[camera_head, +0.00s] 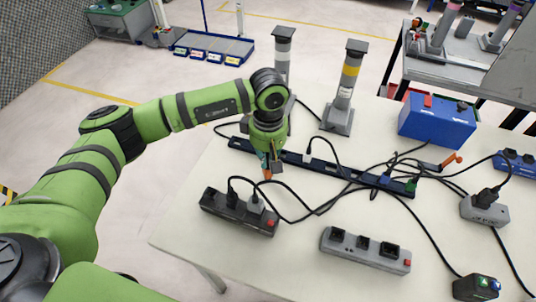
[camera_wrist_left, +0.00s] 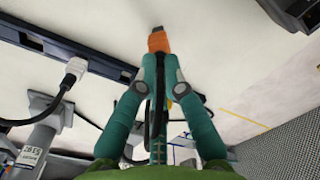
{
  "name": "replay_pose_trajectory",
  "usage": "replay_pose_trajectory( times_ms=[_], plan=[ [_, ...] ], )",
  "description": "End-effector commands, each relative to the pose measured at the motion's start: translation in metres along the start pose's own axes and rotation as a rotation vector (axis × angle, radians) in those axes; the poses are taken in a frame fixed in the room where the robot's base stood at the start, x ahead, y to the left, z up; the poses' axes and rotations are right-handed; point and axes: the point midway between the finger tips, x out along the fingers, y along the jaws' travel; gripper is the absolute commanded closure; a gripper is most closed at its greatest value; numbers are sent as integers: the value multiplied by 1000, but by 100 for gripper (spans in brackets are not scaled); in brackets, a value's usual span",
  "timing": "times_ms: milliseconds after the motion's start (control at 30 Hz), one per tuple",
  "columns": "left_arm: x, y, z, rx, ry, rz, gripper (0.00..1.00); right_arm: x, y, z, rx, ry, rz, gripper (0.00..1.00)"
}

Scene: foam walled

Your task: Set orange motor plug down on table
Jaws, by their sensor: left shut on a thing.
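The orange motor plug (camera_wrist_left: 158,40) is held between the fingertips of my left gripper (camera_wrist_left: 158,56) in the left wrist view. In the head view only a small orange tip of the plug (camera_head: 267,174) shows below my left gripper (camera_head: 268,158). A black cable runs back from the plug between the fingers. The plug is over the white table (camera_head: 180,232), just behind a dark power strip (camera_head: 238,212). I cannot tell whether it touches the tabletop. My right gripper is not in view.
A long dark rail (camera_head: 325,166) crosses the table behind the plug. A grey power strip (camera_head: 365,250) lies in front. Loose black cables cover the middle. Two posts (camera_head: 343,92) and a blue box (camera_head: 437,122) stand at the back. The table's front left is clear.

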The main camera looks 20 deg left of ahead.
Motion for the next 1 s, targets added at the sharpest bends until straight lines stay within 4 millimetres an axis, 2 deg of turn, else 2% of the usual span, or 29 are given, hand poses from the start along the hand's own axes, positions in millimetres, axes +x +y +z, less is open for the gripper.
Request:
replay_pose_trajectory(
  times_ms=[233, 400, 433, 467, 500, 833, 900, 1000],
  plan=[
    [4, 1, 0, 0, 1, 3, 100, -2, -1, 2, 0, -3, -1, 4],
    [8, 1, 0, 0, 1, 3, 100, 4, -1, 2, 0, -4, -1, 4],
    [7, 1, 0, 0, 1, 3, 82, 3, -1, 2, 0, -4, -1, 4],
    [6, 1, 0, 0, 1, 3, 70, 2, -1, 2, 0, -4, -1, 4],
    [6, 1, 0, 0, 1, 2, 66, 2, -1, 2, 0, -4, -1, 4],
    [5, 1, 0, 0, 0, 2, 66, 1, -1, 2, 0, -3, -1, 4],
    [1, 0, 0, -1, 0, 2, 66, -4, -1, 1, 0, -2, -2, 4],
    [-9, 2, 0, 1, 2, 7, 66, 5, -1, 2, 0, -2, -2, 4]
  ],
)
